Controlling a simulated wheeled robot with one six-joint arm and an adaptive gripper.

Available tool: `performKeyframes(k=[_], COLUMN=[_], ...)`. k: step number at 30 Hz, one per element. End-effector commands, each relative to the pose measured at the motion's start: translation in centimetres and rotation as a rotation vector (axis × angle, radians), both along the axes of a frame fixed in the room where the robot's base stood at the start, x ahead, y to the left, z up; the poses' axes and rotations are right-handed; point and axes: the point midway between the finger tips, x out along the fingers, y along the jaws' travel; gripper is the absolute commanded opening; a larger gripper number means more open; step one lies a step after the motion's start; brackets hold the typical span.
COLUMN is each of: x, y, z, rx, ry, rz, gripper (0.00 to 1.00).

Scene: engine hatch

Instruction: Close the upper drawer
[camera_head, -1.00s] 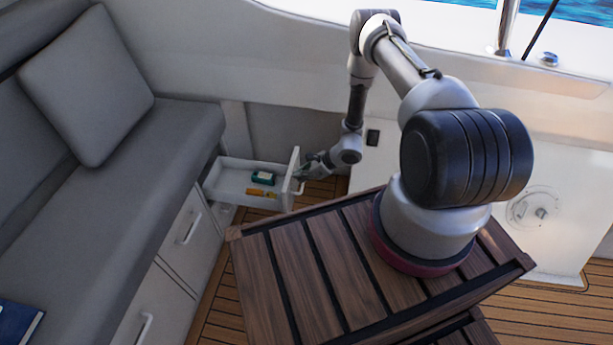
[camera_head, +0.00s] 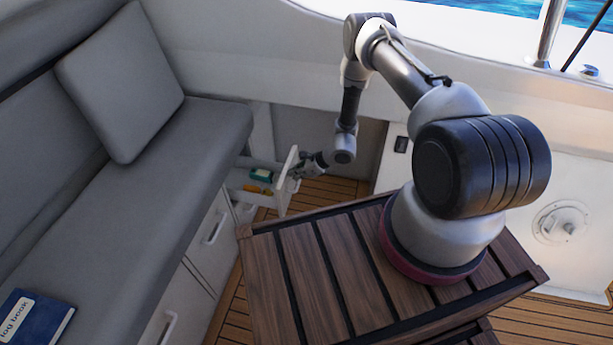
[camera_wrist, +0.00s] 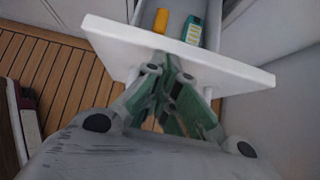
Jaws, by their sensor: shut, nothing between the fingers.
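The upper drawer (camera_head: 286,180) is a white drawer, partly open, sticking out from the cabinet under the grey bench. It also shows in the wrist view, where its white front panel (camera_wrist: 110,35) spans the top. A green-and-white item (camera_head: 261,175) and an orange item (camera_head: 252,188) lie inside it. My gripper (camera_head: 297,173) is at the outer face of the front panel. In the wrist view my gripper (camera_wrist: 162,58) is shut and empty, with its tips close to the panel; whether they touch it I cannot tell. The drawer's handle is partly hidden behind my gripper.
The grey bench (camera_head: 170,185) runs along the left, with a cushion and a blue log book (camera_head: 35,318) on it. Other drawer fronts with handles (camera_head: 216,228) lie below it. The wooden slatted platform (camera_head: 318,265) carries my arm. Plank floor (camera_wrist: 75,75) is clear before the drawer.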

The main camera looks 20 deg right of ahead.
Motion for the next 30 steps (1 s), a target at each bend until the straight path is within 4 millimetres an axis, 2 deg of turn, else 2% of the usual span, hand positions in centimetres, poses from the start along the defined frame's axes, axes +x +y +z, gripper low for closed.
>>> performKeyframes(k=[9,15,21,30], x=[4.2,6.5,8.0,9.0], y=[7.5,11.4,14.1,15.7], z=[0.0,0.0,0.0,0.0], rx=[0.000,0.000,0.001,0.000], ry=[-0.003,-0.002,-0.001,-0.001], rz=[0.004,0.004,0.002,0.001], gripper=[0.00,0.00,0.00,0.00])
